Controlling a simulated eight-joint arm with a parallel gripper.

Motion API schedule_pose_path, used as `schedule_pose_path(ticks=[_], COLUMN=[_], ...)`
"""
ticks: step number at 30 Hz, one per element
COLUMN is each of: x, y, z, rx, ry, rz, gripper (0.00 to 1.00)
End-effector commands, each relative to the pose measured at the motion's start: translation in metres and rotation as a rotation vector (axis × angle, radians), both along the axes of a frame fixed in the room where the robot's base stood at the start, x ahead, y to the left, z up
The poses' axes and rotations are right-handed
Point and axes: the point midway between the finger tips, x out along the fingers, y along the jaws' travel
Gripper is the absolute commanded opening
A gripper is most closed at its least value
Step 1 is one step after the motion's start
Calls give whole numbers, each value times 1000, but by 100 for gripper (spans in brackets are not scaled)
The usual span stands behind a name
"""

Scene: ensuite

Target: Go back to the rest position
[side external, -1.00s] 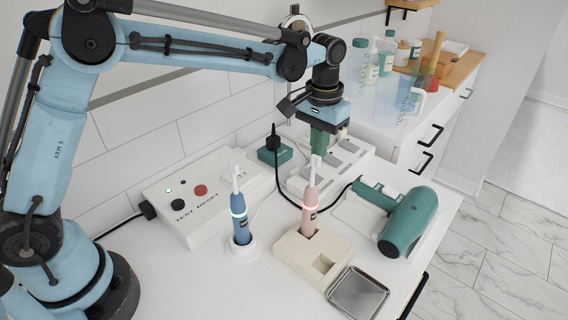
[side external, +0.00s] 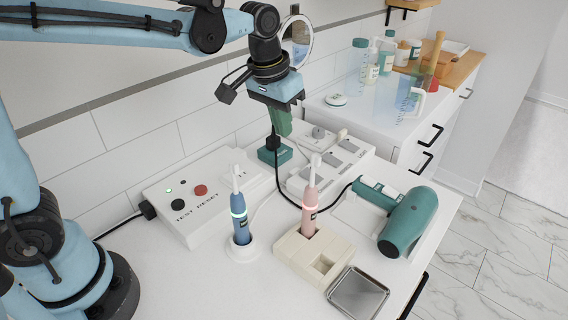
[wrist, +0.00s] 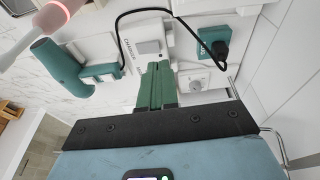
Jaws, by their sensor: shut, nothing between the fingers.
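My gripper (side external: 283,122) hangs above the back of the white counter, near the wall, with its green fingers pointing down. The fingers are shut together with nothing between them. In the side view the strip (side external: 335,158) lies below and to the right of the fingers. A green plug block (side external: 274,155) with a black plug on it stands under the fingers; the gap between them is hard to judge.
A blue toothbrush (side external: 239,215) stands in a white base and a pink toothbrush (side external: 309,210) in a beige holder (side external: 290,258). A green hair dryer (side external: 408,225), metal tray (side external: 357,293) and test box (side external: 200,195) are on the counter. A black cable (side external: 283,190) runs across it.

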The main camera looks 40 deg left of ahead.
Motion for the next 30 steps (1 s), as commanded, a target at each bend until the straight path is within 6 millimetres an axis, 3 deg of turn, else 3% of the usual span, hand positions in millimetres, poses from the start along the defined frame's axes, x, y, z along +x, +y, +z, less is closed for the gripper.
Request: schedule_pose_path(ticks=[8,16,22,30], x=[-57,-104,-122,-126], y=[30,50,58,60], z=[7,-9,-22,-25], rx=[0,15,27,31], ry=[-163,-314,-383,-401], rz=[4,8,10,9], gripper=[0,0,0,0])
